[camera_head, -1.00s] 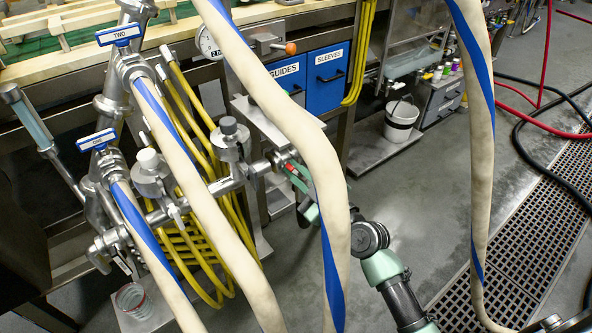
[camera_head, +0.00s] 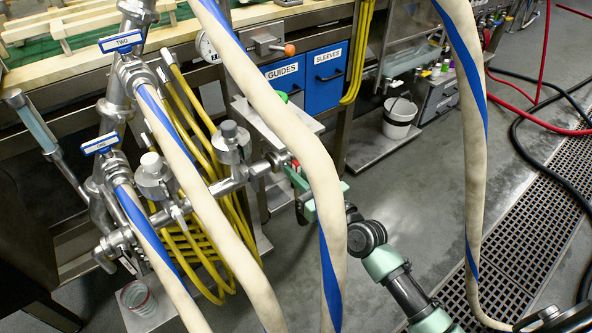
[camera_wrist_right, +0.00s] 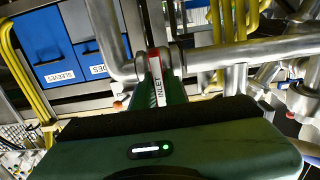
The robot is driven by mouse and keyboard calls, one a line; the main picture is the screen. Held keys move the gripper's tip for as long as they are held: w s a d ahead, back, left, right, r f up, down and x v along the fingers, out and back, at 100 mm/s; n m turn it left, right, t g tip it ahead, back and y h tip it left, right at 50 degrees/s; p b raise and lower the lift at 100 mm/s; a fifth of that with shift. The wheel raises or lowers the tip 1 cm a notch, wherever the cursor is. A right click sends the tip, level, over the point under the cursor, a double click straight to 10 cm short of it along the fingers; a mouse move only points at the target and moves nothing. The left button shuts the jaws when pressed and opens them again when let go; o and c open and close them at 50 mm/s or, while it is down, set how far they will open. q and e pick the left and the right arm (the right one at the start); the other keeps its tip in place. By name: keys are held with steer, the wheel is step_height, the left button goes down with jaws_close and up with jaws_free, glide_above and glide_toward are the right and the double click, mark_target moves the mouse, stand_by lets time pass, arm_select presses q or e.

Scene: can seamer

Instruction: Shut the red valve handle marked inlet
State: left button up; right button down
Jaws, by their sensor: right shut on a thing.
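The red valve handle shows in the right wrist view (camera_wrist_right: 154,62), with a white label reading INLET along it. In the head view only a small red part of the handle (camera_head: 295,165) shows, beside a cream hose with a blue stripe. My right gripper (camera_head: 302,188), pale green, is at the handle, partly hidden behind that hose. In the right wrist view my right gripper (camera_wrist_right: 158,98) is shut on the handle, and its green body fills the lower part. My left gripper is not in view.
Cream hoses (camera_head: 290,120) hang across the front of my right gripper. Blue-handled valves marked TWO (camera_head: 121,41) and ONE (camera_head: 100,143) stand at left. Coiled yellow hoses (camera_head: 195,255) hang behind. A white bucket (camera_head: 399,118) stands at the back. The floor at right has a drain grate (camera_head: 520,240).

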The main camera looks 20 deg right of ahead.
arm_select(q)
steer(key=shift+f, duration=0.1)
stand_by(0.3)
arm_select(e)
steer(key=c, duration=1.5)
jaws_free()
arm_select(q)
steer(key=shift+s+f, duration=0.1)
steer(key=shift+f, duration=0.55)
arm_select(e)
steer(key=v, duration=0.8)
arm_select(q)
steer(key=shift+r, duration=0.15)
